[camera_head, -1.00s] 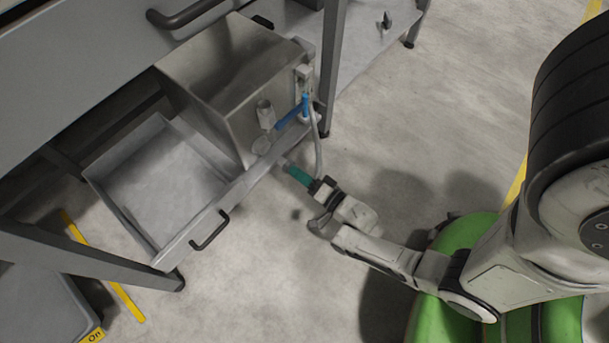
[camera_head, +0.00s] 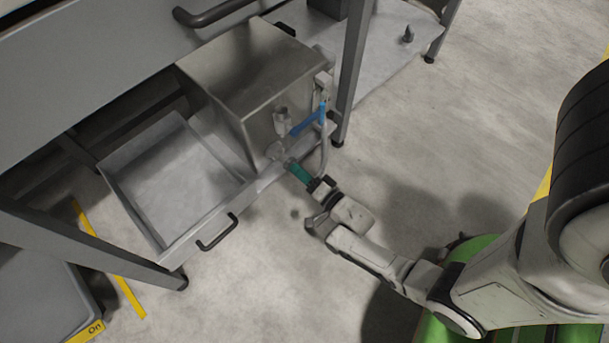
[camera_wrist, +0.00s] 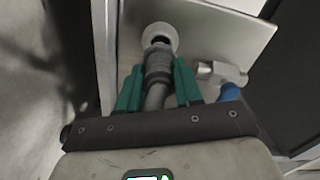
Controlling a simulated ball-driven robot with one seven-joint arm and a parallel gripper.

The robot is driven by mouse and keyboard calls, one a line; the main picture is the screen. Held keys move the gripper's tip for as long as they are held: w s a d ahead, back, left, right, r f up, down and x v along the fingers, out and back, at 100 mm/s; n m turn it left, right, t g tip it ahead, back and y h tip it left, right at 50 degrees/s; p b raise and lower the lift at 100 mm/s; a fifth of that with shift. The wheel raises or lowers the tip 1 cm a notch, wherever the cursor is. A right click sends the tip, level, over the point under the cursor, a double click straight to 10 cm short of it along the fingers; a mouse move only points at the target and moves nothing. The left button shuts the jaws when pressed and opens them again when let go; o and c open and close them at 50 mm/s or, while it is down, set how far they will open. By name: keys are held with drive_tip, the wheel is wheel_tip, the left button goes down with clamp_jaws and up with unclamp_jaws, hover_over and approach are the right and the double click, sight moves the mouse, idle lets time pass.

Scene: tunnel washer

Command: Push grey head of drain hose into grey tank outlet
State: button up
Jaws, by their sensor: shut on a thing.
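The steel tank (camera_head: 250,85) stands under the bench, its front wall facing my gripper. Its round grey outlet (camera_head: 274,151) is low on that wall; in the wrist view the pale outlet ring (camera_wrist: 173,32) surrounds a dark opening. My gripper (camera_head: 293,166) has teal fingers, shut on the grey drain hose head (camera_wrist: 158,62). The head points at the outlet, roughly in line with it, its tip at or very near the opening. Whether the tip is inside is unclear. The grey hose (camera_head: 325,155) runs up beside the fingers.
A blue-handled valve (camera_head: 308,121) sits right of the outlet, close to my gripper. A small pipe fitting (camera_head: 282,120) is above the outlet. An open shallow drawer (camera_head: 205,236) with a black handle lies left. A bench leg (camera_head: 352,70) stands right of the tank. The floor in front is clear.

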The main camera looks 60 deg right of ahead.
drive_tip(key=shift+w+d, duration=0.1)
drive_tip(key=shift+w, duration=0.2)
drive_tip(key=shift+w, duration=0.15)
drive_tip(key=shift+w+d, duration=0.25)
drive_tip(key=shift+w, duration=0.45)
drive_tip(key=shift+w+d, duration=0.1)
drive_tip(key=shift+w, duration=0.25)
idle(0.5)
drive_tip(key=o, duration=1.2)
